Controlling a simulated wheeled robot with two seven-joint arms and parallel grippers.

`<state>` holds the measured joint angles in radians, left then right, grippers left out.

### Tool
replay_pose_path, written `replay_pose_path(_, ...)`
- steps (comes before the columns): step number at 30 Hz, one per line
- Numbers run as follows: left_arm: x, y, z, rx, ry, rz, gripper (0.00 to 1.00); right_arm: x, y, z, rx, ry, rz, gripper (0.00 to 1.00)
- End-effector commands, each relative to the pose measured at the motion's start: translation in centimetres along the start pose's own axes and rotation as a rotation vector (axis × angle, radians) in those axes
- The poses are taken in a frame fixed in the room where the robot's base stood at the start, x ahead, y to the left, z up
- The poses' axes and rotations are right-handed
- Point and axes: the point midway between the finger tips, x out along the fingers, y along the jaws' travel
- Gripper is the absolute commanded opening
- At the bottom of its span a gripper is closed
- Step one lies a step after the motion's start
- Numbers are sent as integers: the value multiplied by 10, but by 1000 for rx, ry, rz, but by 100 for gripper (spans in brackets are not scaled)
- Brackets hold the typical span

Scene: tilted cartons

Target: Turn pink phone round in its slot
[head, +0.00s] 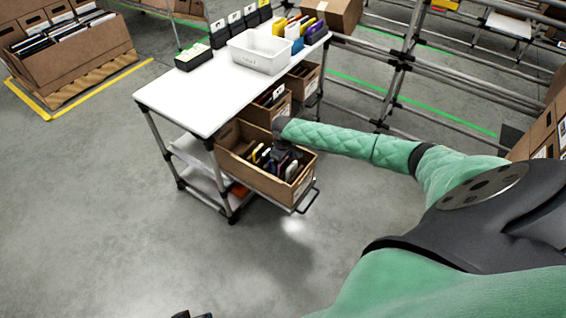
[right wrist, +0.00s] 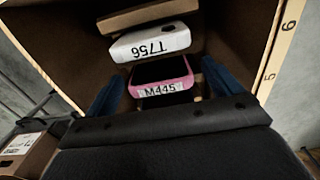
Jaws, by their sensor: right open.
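The pink phone (right wrist: 160,84), with a label reading M445, stands in a carton slot in the right wrist view. My right gripper (right wrist: 163,86) is open, its two blue fingers on either side of the phone. I cannot tell if they touch it. In the head view my right gripper (head: 284,158) reaches down into the open tilted carton (head: 262,182) on the cart's side; the pink phone cannot be made out there. A dark tip at the bottom edge, probably my left gripper (head: 190,315), barely shows.
A white phone (right wrist: 152,43) labelled T756 stands just behind the pink one. The carton wall (right wrist: 240,40) rises close on the right. More cartons (head: 266,104) line the cart. A white bin (head: 262,52) stands on the white tabletop (head: 205,98).

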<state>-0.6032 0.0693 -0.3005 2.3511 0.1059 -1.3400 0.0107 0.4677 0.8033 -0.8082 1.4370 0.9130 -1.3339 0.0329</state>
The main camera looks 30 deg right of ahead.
Motion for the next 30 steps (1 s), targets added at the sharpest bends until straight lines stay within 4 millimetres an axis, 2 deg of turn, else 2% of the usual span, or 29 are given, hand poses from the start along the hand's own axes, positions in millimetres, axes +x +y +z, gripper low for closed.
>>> replay_pose_path(4,-1,-3,2,-1,-12,-7,36,-10,1,0,0,1,1,91)
replay_pose_path(16,6,2,1,0,9,8,36,-68,1,-1,0,2,1,91)
replay_pose_path(21,8,3,1,0,10,10,36,-77,0,0,0,0,0,91)
replay_pose_path(30,5,1,-1,1,11,5,36,-80,0,0,0,0,0,91)
